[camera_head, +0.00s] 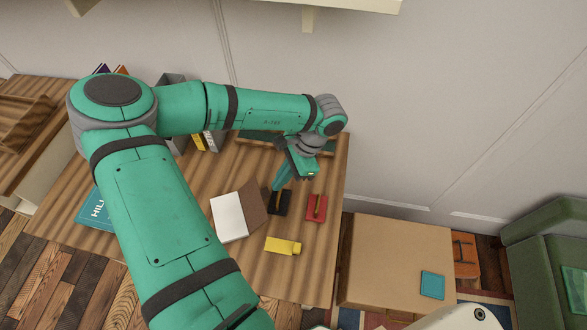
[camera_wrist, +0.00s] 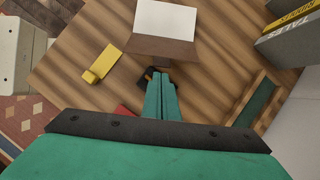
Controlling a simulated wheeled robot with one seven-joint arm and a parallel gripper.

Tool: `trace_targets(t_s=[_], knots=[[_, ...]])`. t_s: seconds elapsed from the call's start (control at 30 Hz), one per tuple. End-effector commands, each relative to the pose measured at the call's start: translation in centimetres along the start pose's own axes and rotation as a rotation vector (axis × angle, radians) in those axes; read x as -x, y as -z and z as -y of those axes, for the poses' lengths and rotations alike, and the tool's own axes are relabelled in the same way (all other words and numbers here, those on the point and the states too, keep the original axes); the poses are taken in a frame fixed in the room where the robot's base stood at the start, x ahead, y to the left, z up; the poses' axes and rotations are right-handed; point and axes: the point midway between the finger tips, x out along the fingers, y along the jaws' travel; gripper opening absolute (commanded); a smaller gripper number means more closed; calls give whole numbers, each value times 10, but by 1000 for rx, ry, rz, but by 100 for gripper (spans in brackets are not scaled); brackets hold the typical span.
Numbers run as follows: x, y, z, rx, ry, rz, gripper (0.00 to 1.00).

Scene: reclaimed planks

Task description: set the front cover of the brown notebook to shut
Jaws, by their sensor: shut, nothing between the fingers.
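The brown notebook lies open on the wooden table. Its white pages (camera_head: 229,217) face up, and its brown cover (camera_head: 254,201) is spread out to their right in the head view. In the wrist view, the white pages (camera_wrist: 165,20) are at the top and the brown cover (camera_wrist: 158,49) is just below them, towards my gripper. My gripper (camera_head: 277,187) is shut and empty, its fingertips beyond the cover's outer edge and over a black object. The wrist view shows the two fingers (camera_wrist: 160,84) together, close to the cover; whether they touch anything is unclear.
A black object (camera_head: 280,206) and a red object (camera_head: 316,211) stand beside the cover. A yellow block (camera_head: 280,245) lies nearer the front. A teal book (camera_head: 97,212) lies at the left, and upright books stand at the back. A cardboard box (camera_head: 391,270) is right of the table.

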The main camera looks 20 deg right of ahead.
Motion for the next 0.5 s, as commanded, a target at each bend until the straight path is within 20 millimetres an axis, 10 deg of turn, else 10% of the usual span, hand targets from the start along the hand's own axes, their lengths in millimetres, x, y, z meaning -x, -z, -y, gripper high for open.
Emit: trace_targets(t_s=[0.5], knots=[[-27, 0, 0, 0, 1, 0, 0]])
